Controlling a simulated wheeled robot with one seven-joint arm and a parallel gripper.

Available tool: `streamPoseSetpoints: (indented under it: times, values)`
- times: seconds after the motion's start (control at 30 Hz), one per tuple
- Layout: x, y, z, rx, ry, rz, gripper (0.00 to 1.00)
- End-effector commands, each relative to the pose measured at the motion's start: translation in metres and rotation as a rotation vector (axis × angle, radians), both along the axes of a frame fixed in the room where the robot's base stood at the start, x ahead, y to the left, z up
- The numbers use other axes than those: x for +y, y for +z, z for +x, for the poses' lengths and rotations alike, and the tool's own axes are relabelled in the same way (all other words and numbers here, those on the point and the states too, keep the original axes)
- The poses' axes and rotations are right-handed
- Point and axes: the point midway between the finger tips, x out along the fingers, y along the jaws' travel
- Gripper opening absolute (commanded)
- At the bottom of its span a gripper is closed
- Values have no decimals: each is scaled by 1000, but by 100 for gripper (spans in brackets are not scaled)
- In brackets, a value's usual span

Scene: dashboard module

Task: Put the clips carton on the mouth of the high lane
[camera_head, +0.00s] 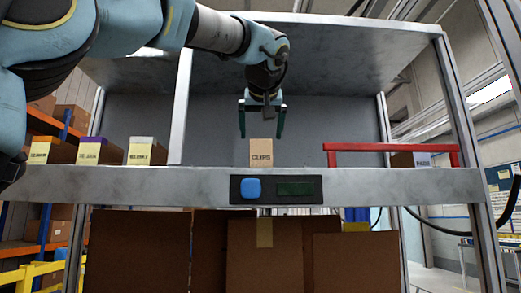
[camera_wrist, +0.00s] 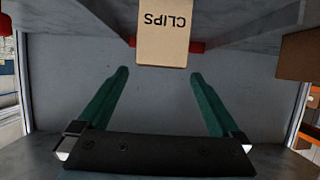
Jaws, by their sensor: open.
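The clips carton (camera_head: 261,153) is a small tan box with CLIPS printed on its front. It stands upright on the shelf, behind the front ledge and above the panel with the blue button. In the wrist view the carton (camera_wrist: 165,35) appears at the top centre, lettering upside down, beyond the fingertips. My gripper (camera_head: 262,133) has two green fingers spread wide apart, above and around the carton's top in the head view. In the wrist view the gripper (camera_wrist: 158,72) has nothing between its fingers. I cannot tell which part is the high lane's mouth.
A red bar frame (camera_head: 390,147) stands on the shelf at the right, with another box (camera_head: 410,159) behind it. Several labelled cartons (camera_head: 90,152) stand left of a white upright divider (camera_head: 181,105). The front ledge (camera_head: 400,185) carries a blue button (camera_head: 251,188) and a dark green display (camera_head: 295,189). Large brown boxes (camera_head: 265,255) are below.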

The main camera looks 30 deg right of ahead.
Motion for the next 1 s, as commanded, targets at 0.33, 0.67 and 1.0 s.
streamPoseSetpoints:
  times: [0.33,0.67,1.0]
  values:
    - [20,19,-43,0,-1,-2,100]
    - [22,21,-46,0,0,0,100]
    - [21,21,-46,0,0,0,100]
